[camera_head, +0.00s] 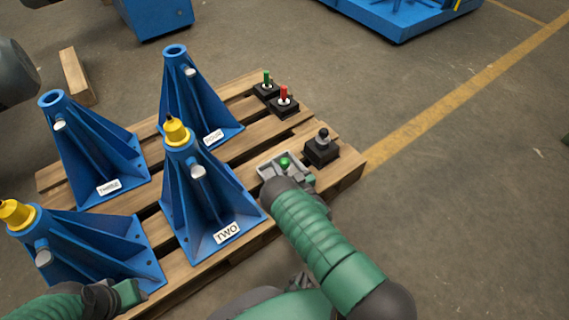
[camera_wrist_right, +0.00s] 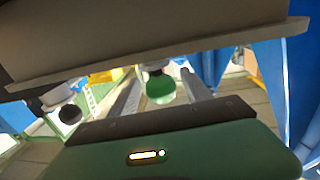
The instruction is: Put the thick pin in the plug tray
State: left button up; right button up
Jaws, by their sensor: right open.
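The grey plug tray (camera_head: 265,172) sits on the pallet's right part, with a green round-headed piece (camera_head: 284,162) in it. I cannot tell which piece is the thick pin. My right gripper (camera_head: 300,182) is at the tray's near right side, open, its fingers partly hidden by my arm. In the right wrist view the green round head (camera_wrist_right: 160,88) shows between the two open fingers; I cannot tell whether they touch it. A black-topped pin (camera_head: 322,136) stands in a dark block right of the tray. My left gripper (camera_head: 122,294) is at the lower left, partly visible.
Green (camera_head: 266,78) and red (camera_head: 284,95) pins stand in dark blocks at the pallet's (camera_head: 350,172) far right. Several blue stands, including TWO (camera_head: 205,205), fill the left; two carry yellow caps (camera_head: 176,131). The floor to the right is clear.

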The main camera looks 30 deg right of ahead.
jog(key=shift+s+r+p, duration=0.15)
jog(key=shift+s+p, duration=0.25)
jog(key=shift+s, duration=0.05)
jog(key=s+p, duration=0.2)
jog(key=s, duration=0.1)
jog(key=s+p, duration=0.2)
jog(key=s, duration=0.2)
jog(key=s+p, duration=0.2)
jog(key=s, duration=0.2)
jog(key=shift+a, duration=0.35)
dwell(1.4)
